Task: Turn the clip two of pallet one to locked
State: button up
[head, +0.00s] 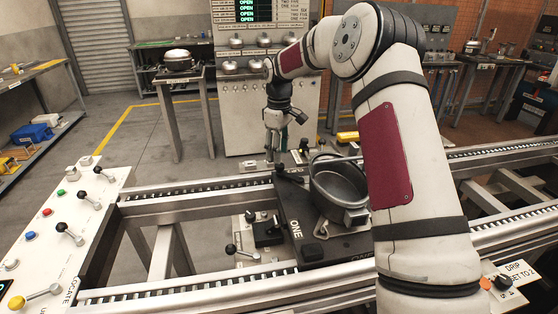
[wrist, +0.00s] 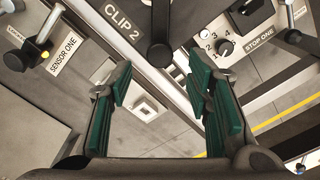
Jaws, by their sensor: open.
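Pallet one (head: 312,250) is a dark plate marked ONE on the conveyor rails, with a grey pot-shaped housing (head: 352,190) on it. The CLIP 2 label (wrist: 120,22) shows at the top of the wrist view. Right beside it is a black lever with a round knob (wrist: 160,55), which I take to be clip two. Its lock position cannot be told. My gripper (head: 273,152) points down over the far edge of the pallet. In the wrist view my gripper (wrist: 160,85) has its green-padded fingers apart with nothing between them; the knob lies ahead of the gap.
The wrist view shows a SENSOR ONE lever (wrist: 40,48) at left and a STOP ONE panel (wrist: 228,42) with a black knob at right. Conveyor rails (head: 200,187) run beside the pallet. A lever panel (head: 75,215) stands at left in the head view.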

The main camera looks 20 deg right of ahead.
notch_tip(320, 180, up, 7)
jog(key=shift+r, duration=0.2)
dwell(0.5)
jog(key=s+a+r+m+t+p, duration=0.1)
jog(key=s+a+r, duration=0.2)
jog(key=s+r, duration=0.3)
jog(key=s+a+r+m+h+p, duration=0.1)
jog(key=s+a+r, duration=0.1)
jog(key=s+r, duration=0.35)
jog(key=s+a+r+m+t+p, duration=0.1)
jog(key=s+a+r, duration=0.25)
jog(key=s, duration=0.45)
jog(key=s+a+f+m+t+p, duration=0.1)
jog(key=s+m, duration=0.1)
jog(key=s, duration=1.1)
jog(key=s+a+f+m+t+y+p, duration=0.1)
jog(key=s+m+p, duration=0.1)
jog(key=s, duration=1.1)
jog(key=shift+a, duration=0.3)
jog(key=shift+s+f, duration=0.1)
